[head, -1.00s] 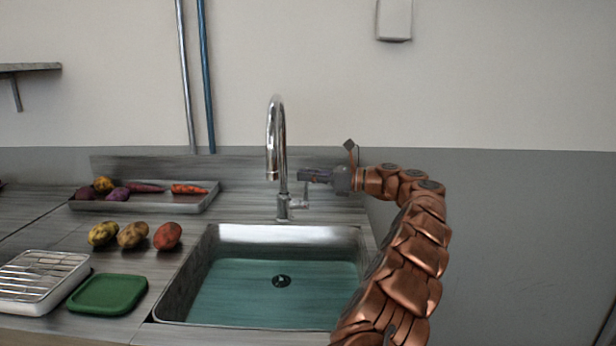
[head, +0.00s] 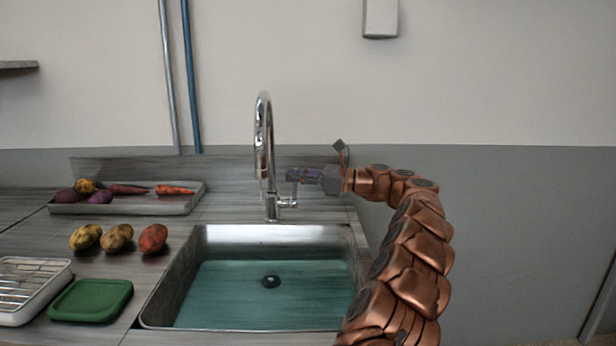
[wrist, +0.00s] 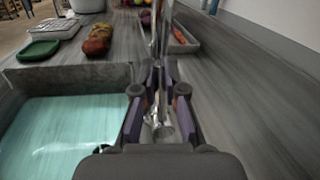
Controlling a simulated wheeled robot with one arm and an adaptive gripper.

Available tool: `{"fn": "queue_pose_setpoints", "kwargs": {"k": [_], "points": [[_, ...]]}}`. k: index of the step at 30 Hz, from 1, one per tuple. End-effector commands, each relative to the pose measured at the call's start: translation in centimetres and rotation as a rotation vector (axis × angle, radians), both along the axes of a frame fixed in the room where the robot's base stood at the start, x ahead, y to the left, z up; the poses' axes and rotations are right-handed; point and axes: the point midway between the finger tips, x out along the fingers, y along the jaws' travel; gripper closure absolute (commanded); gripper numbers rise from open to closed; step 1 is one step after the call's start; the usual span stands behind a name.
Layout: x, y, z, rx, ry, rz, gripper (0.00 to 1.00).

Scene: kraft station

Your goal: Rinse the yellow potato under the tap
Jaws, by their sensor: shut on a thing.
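The yellow potato (head: 86,237) lies on the counter left of the sink, leftmost in a row with a brown potato (head: 117,238) and a red one (head: 153,238). The chrome tap (head: 263,150) stands behind the sink (head: 262,290). No stream of water shows under its spout. My gripper (head: 293,176) is at the tap's right side, far from the yellow potato. Its fingers are shut on the tap lever (head: 292,192). In the wrist view, the chrome tap parts (wrist: 160,128) show between the fingers, which partly hide the lever.
A grey tray (head: 130,209) with several vegetables stands at the back left. A green lid-like block (head: 91,300) and a white rack tray (head: 30,290) lie at the front left. A grey wall (head: 520,230) stands behind my arm.

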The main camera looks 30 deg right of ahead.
Motion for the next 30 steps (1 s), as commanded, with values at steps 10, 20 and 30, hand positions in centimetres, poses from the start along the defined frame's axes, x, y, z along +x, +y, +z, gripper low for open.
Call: {"fn": "queue_pose_setpoints", "kwargs": {"k": [10, 20, 30], "points": [[0.02, 0.19, -0.04, -0.002, -0.001, 0.003, 0.86], [0.02, 0.12, -0.02, -0.002, -0.001, 0.001, 0.63], [-0.68, -0.77, -0.05, -0.003, -0.002, -0.001, 0.63]]}}
